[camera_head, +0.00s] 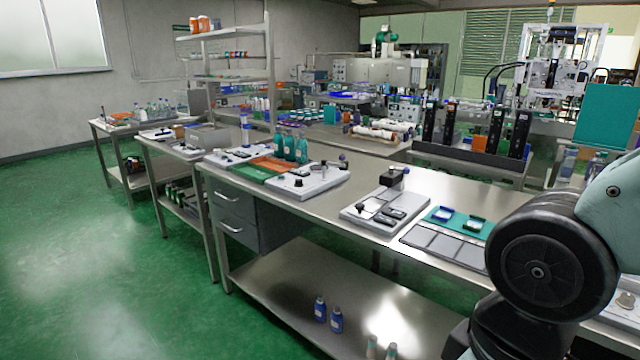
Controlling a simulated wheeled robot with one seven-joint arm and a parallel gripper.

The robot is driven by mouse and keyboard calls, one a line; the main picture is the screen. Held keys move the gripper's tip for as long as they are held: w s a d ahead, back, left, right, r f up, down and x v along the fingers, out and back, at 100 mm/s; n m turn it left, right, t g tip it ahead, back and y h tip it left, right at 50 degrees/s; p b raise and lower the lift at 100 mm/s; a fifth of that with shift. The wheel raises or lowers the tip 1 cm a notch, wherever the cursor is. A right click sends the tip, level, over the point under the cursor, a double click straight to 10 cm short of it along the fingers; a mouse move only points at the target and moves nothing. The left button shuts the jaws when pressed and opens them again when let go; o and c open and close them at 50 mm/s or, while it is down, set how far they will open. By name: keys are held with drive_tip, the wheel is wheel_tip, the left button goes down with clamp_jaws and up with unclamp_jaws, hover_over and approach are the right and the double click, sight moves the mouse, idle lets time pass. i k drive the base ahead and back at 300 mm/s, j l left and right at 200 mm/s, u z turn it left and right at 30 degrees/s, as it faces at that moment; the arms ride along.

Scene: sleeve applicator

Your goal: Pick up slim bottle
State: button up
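Several bottles are in view, and I cannot tell which one is the slim bottle. Three teal bottles (290,147) stand upright close together on the steel bench, at the back behind an orange and green board. Two blue bottles (336,320) with light labels stand on the bench's lower shelf. Two small pale containers with teal tops (390,351) show at the bottom edge, partly cut off. Part of my arm fills the lower right corner. My gripper is out of view.
The steel bench (375,163) carries grey fixtures, such as a plate with clamps (308,182), and a teal tray (460,223). A drawer unit (235,215) sits under its left part. The green floor (110,270) at left is clear. A shelf rack (225,35) stands behind.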

sight(301, 147)
drive_tip(key=i+j, duration=0.35)
drive_tip(key=i+j+z, duration=0.15)
drive_tip(key=i+j, duration=0.25)
drive_tip(key=j, duration=0.15)
drive_tip(key=i+j, duration=0.35)
drive_tip(key=i+j+z, duration=0.1)
drive_tip(key=i+j, duration=0.2)
drive_tip(key=j, duration=0.3)
drive_tip(key=i+j+z, duration=0.1)
drive_tip(key=i+j, duration=0.25)
drive_tip(key=j, duration=0.15)
drive_tip(key=i+j, duration=0.3)
drive_tip(key=j, duration=0.25)
drive_tip(key=i+j+z, duration=0.1)
drive_tip(key=i+j, duration=0.2)
drive_tip(key=j, duration=0.2)
drive_tip(key=i+j+z, duration=0.1)
drive_tip(key=i+j, duration=0.2)
drive_tip(key=j, duration=0.25)
